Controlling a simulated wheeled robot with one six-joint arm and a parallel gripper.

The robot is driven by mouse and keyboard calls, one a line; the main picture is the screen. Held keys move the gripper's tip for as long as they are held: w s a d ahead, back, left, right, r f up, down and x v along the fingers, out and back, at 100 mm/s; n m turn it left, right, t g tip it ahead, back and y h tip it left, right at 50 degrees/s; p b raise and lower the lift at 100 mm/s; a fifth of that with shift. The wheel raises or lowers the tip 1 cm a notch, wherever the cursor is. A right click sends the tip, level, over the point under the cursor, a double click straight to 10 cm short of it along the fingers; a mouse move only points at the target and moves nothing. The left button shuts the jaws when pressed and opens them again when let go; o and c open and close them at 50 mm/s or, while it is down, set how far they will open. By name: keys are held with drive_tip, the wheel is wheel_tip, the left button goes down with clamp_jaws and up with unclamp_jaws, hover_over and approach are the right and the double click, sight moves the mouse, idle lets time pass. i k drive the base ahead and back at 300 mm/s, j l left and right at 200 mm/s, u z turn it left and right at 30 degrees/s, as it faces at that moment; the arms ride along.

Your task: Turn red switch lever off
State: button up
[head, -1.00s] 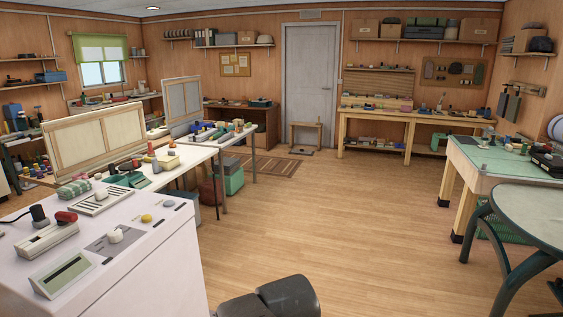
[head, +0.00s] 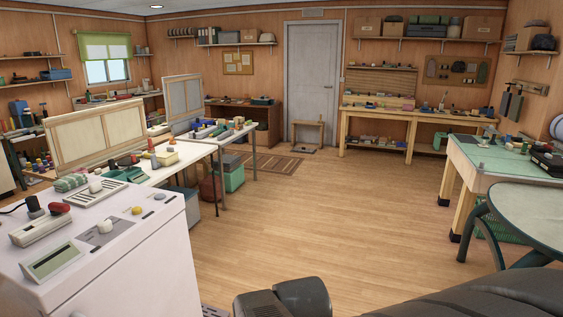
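The red switch lever (head: 59,208) stands on a pale switch box (head: 40,228) on top of a white cabinet (head: 125,262) at the lower left. A black knob-like lever (head: 35,206) stands just left of it, with a dark cable running off to the left. The red lever is small here, and I cannot tell its on or off position. Dark parts of my arm show along the bottom edge, well right of the cabinet. My gripper's fingers are not visible, and nothing of mine touches the lever.
The cabinet top also holds a panel with a white knob (head: 105,227), a yellow button (head: 137,210) and a grey display box (head: 53,261). A cluttered white table (head: 180,160) stands behind it. A round table (head: 535,212) is at right. The middle floor (head: 330,210) is clear.

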sight(55, 209)
drive_tip(key=u, duration=1.65)
